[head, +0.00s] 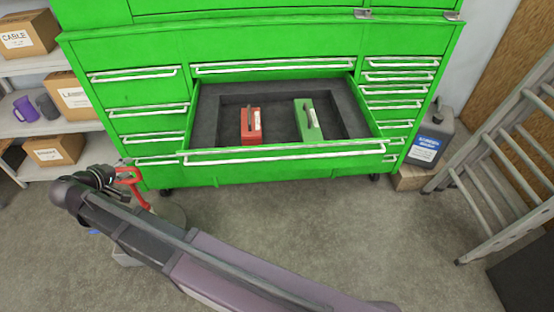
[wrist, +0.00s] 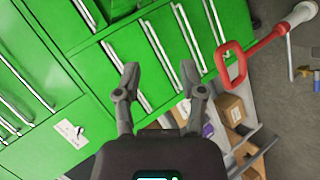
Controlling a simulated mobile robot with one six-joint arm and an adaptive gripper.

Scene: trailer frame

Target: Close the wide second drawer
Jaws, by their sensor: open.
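The wide second drawer (head: 230,172) of the green tool cabinet stands pulled out in the head view. A long silver handle (head: 285,155) runs across its front. A red case (head: 251,128) and a green case (head: 308,121) sit in its dark grey liner. My gripper (head: 108,174) is left of the drawer's front, apart from its handle. In the wrist view my gripper (wrist: 160,75) is open and empty, with green drawer fronts and silver handles beyond it. The wide open drawer cannot be clearly made out there.
A red-handled stand (head: 130,180) is close beside my gripper; its red loop also shows in the wrist view (wrist: 241,62). Shelves with cardboard boxes (head: 57,150) are at the left. A grey jug (head: 432,138) and a ladder (head: 500,150) are at the right. Floor before the drawer is mostly clear.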

